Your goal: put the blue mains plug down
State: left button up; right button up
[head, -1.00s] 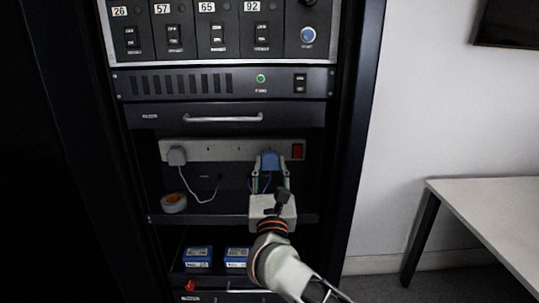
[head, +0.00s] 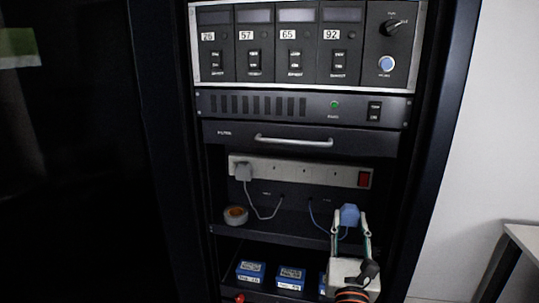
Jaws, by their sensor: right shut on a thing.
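The blue mains plug (head: 349,214) is held in my right gripper (head: 350,226), whose two fingers are shut on it from either side. The plug is in front of and below the right part of the white socket strip (head: 300,173), apart from it. A thin blue cord runs from the plug to the left, up towards the back panel. The gripper is near the height of the rack shelf (head: 270,228); I cannot tell whether the plug touches the shelf. My left gripper is not in view.
A white plug (head: 243,172) sits in the strip's left end, with a white cord. A tape roll (head: 236,215) lies at the shelf's left. Blue boxes (head: 291,278) stand on the level below. The shelf's middle is clear. A table (head: 525,240) stands at the right.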

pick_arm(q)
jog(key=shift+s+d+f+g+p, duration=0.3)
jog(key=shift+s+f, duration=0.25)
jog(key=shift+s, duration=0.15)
pick_arm(e)
jog(key=s+d+f+n+y, duration=0.1)
jog(key=s+f+y, duration=0.1)
jog(key=s+f, duration=0.3)
jog(key=s+d+f+n+y, duration=0.1)
jog(key=s+f, duration=0.4)
jog(key=s, duration=0.5)
jog(key=n+y, duration=0.1)
jog(key=y, duration=0.1)
jog(key=shift+d+f+t+y, duration=0.15)
jog(key=shift+f+t+y, duration=0.15)
jog(key=shift+f+t, duration=0.1)
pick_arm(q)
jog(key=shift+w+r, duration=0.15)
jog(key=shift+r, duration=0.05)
